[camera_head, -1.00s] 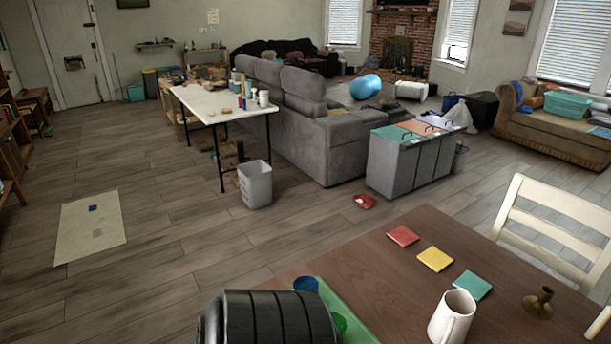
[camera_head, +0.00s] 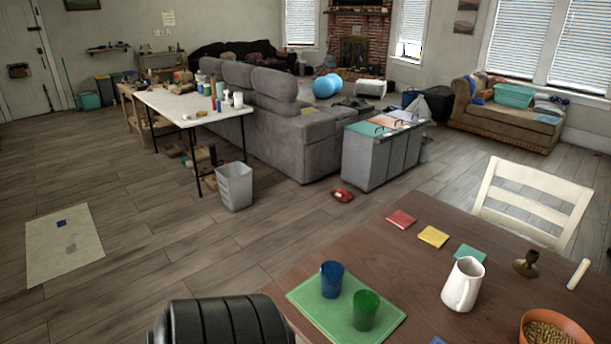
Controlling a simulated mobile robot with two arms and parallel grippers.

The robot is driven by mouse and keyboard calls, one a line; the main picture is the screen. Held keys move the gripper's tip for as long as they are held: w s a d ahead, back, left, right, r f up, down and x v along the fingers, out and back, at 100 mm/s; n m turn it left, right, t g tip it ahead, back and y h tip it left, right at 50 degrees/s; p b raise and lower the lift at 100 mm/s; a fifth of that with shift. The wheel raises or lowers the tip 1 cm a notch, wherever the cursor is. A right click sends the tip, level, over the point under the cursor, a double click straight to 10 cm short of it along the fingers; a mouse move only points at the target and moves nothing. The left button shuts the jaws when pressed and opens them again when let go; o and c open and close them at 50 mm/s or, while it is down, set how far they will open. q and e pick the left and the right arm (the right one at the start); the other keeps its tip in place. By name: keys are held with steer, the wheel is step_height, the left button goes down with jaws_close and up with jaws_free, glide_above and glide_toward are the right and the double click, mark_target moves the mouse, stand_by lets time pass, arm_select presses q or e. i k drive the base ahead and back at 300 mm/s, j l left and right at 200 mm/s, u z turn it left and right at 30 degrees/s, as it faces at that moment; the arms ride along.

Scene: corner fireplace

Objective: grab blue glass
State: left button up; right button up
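The blue glass (camera_head: 332,279) stands upright on a green tray or mat (camera_head: 309,300) at the near left corner of the wooden table. A green glass (camera_head: 365,310) stands on the same green surface, just to its right and nearer. A black ribbed part of my own arm (camera_head: 226,322) shows at the bottom, left of the table. Neither of my grippers shows in the head view, so I cannot see their fingers.
On the wooden table (camera_head: 400,262) are a white pitcher (camera_head: 463,284), red (camera_head: 401,219), yellow (camera_head: 433,236) and teal (camera_head: 470,253) coasters, a brass candle holder (camera_head: 526,264) and an orange bowl (camera_head: 553,330). A white chair (camera_head: 533,203) stands behind. Floor left of the table is open.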

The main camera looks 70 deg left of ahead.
mark_target(331, 272)
steer(key=k+l+u, duration=0.1)
steer(key=u, duration=1.7)
